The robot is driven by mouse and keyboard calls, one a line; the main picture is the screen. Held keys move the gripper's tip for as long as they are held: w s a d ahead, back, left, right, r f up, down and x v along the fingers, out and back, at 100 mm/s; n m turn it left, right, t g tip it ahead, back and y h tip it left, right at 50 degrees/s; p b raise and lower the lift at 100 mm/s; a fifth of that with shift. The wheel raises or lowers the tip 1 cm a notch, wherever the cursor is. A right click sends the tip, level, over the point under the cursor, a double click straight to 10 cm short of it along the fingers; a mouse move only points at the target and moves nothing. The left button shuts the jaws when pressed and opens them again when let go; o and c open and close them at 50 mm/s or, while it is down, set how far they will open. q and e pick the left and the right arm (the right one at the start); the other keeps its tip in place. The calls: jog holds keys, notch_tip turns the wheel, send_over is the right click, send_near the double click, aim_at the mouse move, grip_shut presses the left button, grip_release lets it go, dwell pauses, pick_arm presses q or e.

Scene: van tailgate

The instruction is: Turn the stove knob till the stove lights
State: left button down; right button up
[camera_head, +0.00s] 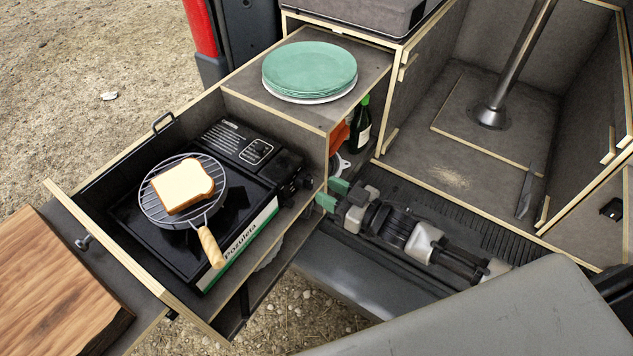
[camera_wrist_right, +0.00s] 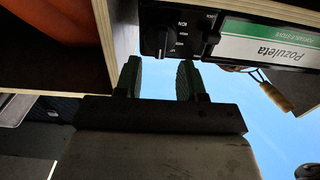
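The black portable stove (camera_head: 150,240) with a green and white "Pozuleta" label sits in the pulled-out drawer. Its knob (camera_wrist_right: 162,41) shows in the right wrist view on the black front panel, with markings around it. In the head view the knob end of the stove (camera_head: 301,182) is small and dark. My right gripper (camera_head: 333,195) is open and empty, just right of that end. In the right wrist view its two green fingertips (camera_wrist_right: 160,75) are apart, pointing at the knob from a short distance, not touching it. My left gripper is not in view. No flame shows.
A wire grill (camera_head: 150,209) with a wooden handle (camera_head: 211,248) holds a bread slice (camera_head: 182,186) on the stove. Green plates (camera_head: 310,68) stand on the cabinet top. A bottle (camera_head: 360,128) stands behind my gripper. The wooden drawer edge (camera_wrist_right: 123,30) is close to the fingers.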

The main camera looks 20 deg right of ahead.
aim_at(312, 183)
jog(key=shift+x, duration=1.95)
grip_shut()
